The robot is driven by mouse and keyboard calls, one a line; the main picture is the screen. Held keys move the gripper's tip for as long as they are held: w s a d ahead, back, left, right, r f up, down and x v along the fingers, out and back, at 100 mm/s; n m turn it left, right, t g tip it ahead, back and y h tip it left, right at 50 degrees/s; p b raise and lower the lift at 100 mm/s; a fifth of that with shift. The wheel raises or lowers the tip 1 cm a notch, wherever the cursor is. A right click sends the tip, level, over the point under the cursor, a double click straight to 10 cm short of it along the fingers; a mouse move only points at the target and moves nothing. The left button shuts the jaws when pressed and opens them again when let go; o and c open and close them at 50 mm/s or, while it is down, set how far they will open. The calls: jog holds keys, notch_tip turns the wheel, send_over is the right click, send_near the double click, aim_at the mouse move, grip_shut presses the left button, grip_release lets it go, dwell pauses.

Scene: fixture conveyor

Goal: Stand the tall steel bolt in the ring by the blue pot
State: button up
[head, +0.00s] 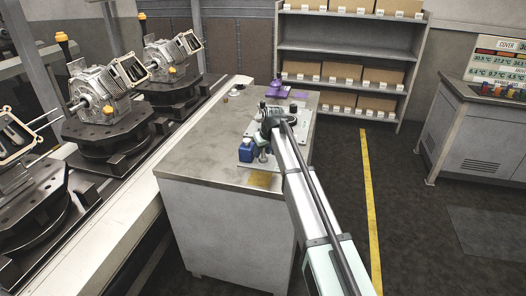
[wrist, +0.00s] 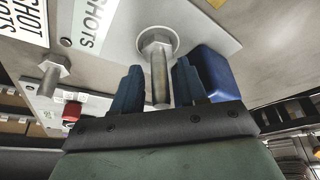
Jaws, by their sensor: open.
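The tall steel bolt (wrist: 160,78) stands on its hex head, shank pointing toward my gripper, in the wrist view. Its head appears to sit inside the pale ring (wrist: 173,36) on the plate. The blue pot (wrist: 218,74) is just to the right; it also shows in the head view (head: 247,152). My gripper (wrist: 159,82) is open, with one blue finger on each side of the shank and a visible gap on both sides. In the head view my gripper (head: 264,146) is over the bench beside the pot, and the bolt is hard to make out.
A shorter bolt (wrist: 50,75) stands to the left in the wrist view, with a red object (wrist: 72,111) nearby. The labelled plate (wrist: 110,22) lies on the bench (head: 205,160). Purple items (head: 278,88) sit at the bench's far end. The bench's left part is mostly clear, beside the conveyor.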

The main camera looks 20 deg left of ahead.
jog(key=v, duration=1.3)
jog(key=shift+r, duration=0.35)
jog(key=shift+o, duration=0.5)
jog(key=shift+s+d, duration=0.1)
jog(key=shift+s, duration=0.05)
